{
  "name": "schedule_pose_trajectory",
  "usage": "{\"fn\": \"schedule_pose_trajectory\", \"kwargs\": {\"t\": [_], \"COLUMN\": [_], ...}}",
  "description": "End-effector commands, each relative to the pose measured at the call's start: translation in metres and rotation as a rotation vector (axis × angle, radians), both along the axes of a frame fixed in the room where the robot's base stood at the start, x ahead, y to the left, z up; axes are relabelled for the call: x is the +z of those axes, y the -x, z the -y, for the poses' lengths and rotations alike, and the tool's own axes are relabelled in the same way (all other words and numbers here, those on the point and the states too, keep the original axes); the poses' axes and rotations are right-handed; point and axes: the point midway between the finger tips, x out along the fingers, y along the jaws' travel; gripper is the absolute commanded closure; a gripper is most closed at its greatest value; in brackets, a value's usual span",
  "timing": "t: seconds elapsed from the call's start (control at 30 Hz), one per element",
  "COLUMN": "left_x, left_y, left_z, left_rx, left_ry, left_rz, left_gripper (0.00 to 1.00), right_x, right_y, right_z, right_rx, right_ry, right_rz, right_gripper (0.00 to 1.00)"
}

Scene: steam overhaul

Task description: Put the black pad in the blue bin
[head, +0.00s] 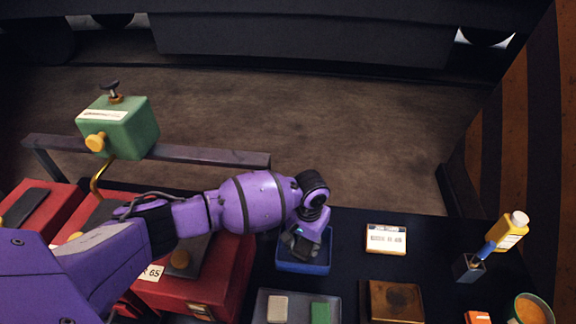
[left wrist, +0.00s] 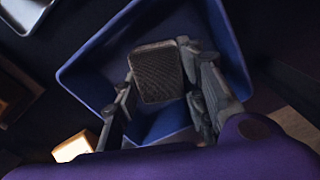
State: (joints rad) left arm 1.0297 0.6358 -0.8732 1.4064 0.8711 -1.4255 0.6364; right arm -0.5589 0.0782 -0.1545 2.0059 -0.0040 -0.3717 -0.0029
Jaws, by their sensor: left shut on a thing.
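The blue bin (head: 318,266) stands on the dark bench right of the red boxes. My left gripper (head: 300,240) is over the bin, pointing down into it. In the left wrist view the gripper (left wrist: 160,90) is shut on the black pad (left wrist: 157,72), a dark, textured, squarish piece held between the fingers. The blue bin's walls (left wrist: 85,75) surround the pad in that view. I cannot tell whether the pad touches the bin's floor. In the head view the pad is hard to tell apart from the dark fingers. My right gripper is not in view.
A tray (head: 257,305) with a beige pad (head: 277,308) and a green pad (head: 320,312) lies in front of the bin. A labelled box (head: 386,239), a brown block (head: 396,301) and a yellow bottle (head: 511,232) stand to the right. Red boxes (head: 232,275) stand left.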

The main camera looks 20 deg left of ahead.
Motion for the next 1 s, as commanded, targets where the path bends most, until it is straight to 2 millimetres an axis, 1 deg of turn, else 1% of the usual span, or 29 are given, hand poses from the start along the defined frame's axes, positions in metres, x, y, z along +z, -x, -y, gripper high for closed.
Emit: {"fn": "schedule_pose_trajectory", "kwargs": {"t": [0.03, 0.27, 0.3, 0.33, 0.37, 0.63, 0.73, 0.87, 1.0], "left_x": [0.004, 0.001, 0.001, 0.001, 0.001, 0.001, 0.006, 0.026, 0.058], "left_y": [-0.004, -0.003, -0.003, -0.003, -0.003, -0.003, -0.004, -0.004, -0.005], "left_z": [0.001, 0.001, 0.001, 0.001, 0.001, 0.001, 0.001, 0.001, 0.001], "left_rx": [-0.002, -0.001, -0.001, -0.001, -0.001, -0.001, -0.002, -0.002, -0.002], "left_ry": [0.001, 0.001, 0.0, 0.0, 0.0, 0.0, 0.001, 0.002, 0.001], "left_rz": [0.007, 0.006, 0.006, 0.006, 0.006, 0.006, 0.008, 0.011, 0.012], "left_gripper": [0.91, 0.91, 0.59, 0.55, 0.54, 0.54, 0.54, 0.54, 0.54], "right_x": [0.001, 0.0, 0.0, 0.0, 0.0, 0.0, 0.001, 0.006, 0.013], "right_y": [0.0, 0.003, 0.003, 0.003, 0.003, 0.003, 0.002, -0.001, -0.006], "right_z": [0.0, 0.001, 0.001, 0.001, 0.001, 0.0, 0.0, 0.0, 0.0], "right_rx": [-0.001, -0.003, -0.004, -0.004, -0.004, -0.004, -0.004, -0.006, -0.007], "right_ry": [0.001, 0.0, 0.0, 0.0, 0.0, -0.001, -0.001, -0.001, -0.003], "right_rz": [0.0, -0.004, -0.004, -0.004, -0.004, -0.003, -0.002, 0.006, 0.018], "right_gripper": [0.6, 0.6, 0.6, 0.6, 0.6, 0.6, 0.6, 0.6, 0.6]}}
